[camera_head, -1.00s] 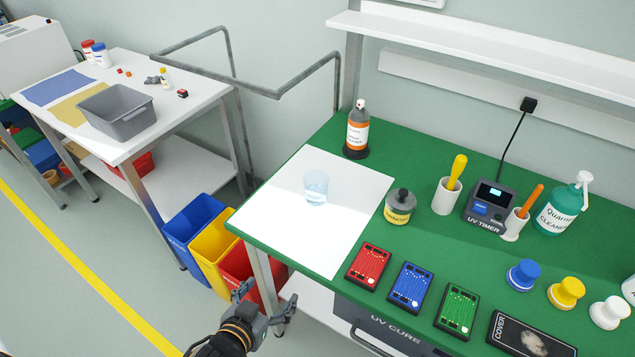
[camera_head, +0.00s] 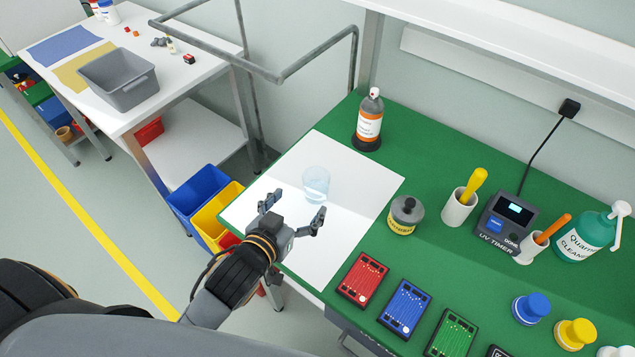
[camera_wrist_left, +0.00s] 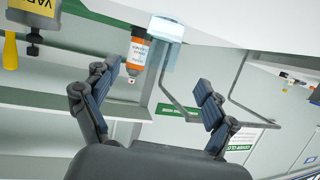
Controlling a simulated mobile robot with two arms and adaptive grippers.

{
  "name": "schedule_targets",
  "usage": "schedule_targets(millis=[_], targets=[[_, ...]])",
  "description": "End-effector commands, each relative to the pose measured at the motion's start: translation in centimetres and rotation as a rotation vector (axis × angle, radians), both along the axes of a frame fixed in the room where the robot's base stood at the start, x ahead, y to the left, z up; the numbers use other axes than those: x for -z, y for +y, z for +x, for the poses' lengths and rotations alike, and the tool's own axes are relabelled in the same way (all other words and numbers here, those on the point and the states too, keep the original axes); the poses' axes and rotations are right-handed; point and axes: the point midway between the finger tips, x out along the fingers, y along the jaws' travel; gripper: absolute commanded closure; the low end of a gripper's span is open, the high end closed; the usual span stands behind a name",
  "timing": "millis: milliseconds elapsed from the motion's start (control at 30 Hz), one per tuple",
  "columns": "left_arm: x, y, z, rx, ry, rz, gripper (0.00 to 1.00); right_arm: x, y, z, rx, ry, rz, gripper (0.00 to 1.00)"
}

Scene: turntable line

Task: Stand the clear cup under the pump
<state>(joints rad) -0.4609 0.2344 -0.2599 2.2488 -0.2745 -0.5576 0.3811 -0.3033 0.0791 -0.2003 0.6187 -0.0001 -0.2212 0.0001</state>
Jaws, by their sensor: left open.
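The clear cup (camera_head: 316,184) stands upright on the white sheet (camera_head: 345,190) on the green bench. It also shows in the left wrist view (camera_wrist_left: 167,29), beyond the fingers. My left gripper (camera_head: 296,207) is open and empty over the front left part of the sheet, just short of the cup, with its fingers pointing toward it. I cannot tell whether a finger touches the cup. The teal cleaner bottle with a white pump head (camera_head: 588,235) stands at the right of the bench. My right gripper is not in view.
An orange-labelled spray bottle (camera_head: 369,122) stands behind the cup. A yellow-labelled jar (camera_head: 405,215), a white holder (camera_head: 458,209) and the UV timer (camera_head: 506,222) stand between cup and pump. Red (camera_head: 362,279), blue and green boards lie in front.

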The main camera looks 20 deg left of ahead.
Motion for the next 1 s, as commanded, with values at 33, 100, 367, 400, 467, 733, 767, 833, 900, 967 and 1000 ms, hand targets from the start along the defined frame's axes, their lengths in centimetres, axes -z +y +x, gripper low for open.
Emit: schedule_targets(millis=[33,100,367,400,467,733,767,833,900,967,1000], targets=[[0.1,-0.2,1.1,0.0,-0.003,0.0,0.15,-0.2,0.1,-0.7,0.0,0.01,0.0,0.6],[0.5,-0.3,2.1,0.001,-0.003,-0.001,0.15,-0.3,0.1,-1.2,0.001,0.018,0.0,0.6],[1.2,-0.6,4.0,0.0,-0.001,0.0,0.15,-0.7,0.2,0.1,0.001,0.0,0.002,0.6],[1.2,-0.7,4.4,0.0,-0.001,0.001,0.15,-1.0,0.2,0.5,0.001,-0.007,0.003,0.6],[1.2,-0.8,5.3,0.0,-0.002,0.001,0.15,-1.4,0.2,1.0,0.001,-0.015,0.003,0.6],[2.3,-1.2,8.4,0.001,0.0,0.0,0.15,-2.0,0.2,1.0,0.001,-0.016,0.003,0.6],[2.4,-1.3,8.5,0.001,0.0,-0.001,0.15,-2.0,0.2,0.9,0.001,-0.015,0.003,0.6],[2.5,-1.3,8.6,0.001,0.0,-0.001,0.15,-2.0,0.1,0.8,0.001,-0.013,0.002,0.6],[2.5,-1.3,8.6,0.001,0.0,-0.001,0.15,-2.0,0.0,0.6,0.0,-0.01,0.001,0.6],[2.5,-1.3,8.6,0.001,0.0,-0.001,0.15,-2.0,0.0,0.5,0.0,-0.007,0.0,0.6],[2.5,-1.3,8.5,0.001,0.0,0.0,0.15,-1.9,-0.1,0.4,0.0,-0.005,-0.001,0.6]])
